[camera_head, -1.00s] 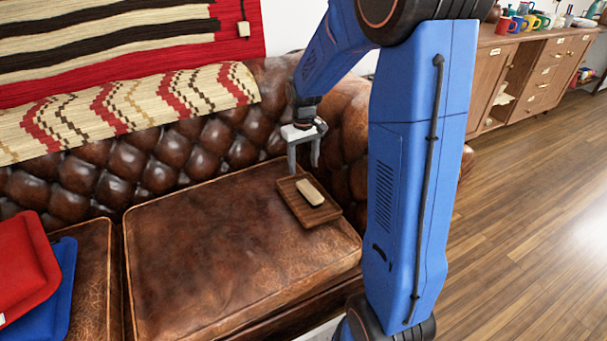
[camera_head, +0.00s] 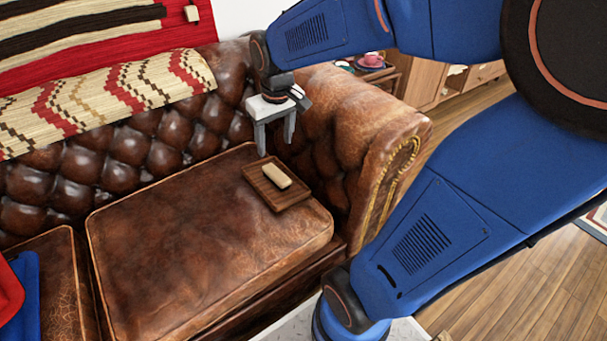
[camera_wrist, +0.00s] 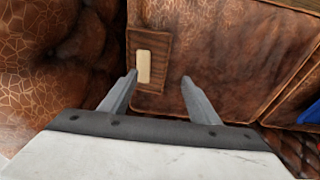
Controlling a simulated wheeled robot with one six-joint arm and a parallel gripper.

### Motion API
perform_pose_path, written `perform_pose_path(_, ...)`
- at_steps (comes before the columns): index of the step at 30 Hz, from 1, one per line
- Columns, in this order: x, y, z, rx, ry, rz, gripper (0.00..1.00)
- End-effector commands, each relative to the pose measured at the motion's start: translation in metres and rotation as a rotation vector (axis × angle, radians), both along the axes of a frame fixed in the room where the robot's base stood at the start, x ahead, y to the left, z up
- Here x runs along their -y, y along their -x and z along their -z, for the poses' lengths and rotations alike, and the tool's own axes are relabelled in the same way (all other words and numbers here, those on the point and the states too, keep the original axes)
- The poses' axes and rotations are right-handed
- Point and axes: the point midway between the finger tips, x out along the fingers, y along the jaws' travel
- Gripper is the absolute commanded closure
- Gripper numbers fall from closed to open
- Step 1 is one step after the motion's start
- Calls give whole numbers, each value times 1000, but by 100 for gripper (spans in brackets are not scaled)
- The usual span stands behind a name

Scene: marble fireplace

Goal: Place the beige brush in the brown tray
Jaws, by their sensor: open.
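The beige brush (camera_head: 277,176) lies in the brown tray (camera_head: 264,191), which rests on the sofa seat near its right back corner. In the wrist view the brush (camera_wrist: 144,66) lies lengthwise on the tray (camera_wrist: 151,86), just ahead of the left fingertip. My gripper (camera_head: 276,147) is open and empty. It hangs above and behind the tray, near the sofa back, with both fingers pointing down. In the wrist view the gripper (camera_wrist: 158,77) shows nothing between its fingers and is apart from the brush.
The brown leather sofa (camera_head: 200,225) has free seat room left of the tray. Its padded back and right armrest (camera_head: 370,125) rise close to my gripper. Red and blue cushions (camera_head: 20,295) lie at the far left. A wooden cabinet (camera_head: 425,80) stands beyond the armrest.

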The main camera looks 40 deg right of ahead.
Motion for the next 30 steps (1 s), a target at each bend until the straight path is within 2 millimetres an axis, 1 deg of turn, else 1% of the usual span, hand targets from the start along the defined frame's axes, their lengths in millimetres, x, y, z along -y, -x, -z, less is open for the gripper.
perform_pose_path(1,-3,14,-6,20,0,1,44)
perform_pose_path(8,-14,68,-23,92,-3,7,44)
perform_pose_path(15,-22,124,-28,164,-11,14,44)
perform_pose_path(18,-25,143,-27,190,-14,17,44)
perform_pose_path(21,-26,157,-25,210,-17,19,44)
perform_pose_path(24,-27,166,-24,221,-20,21,44)
perform_pose_path(30,-28,171,-22,228,-21,22,44)
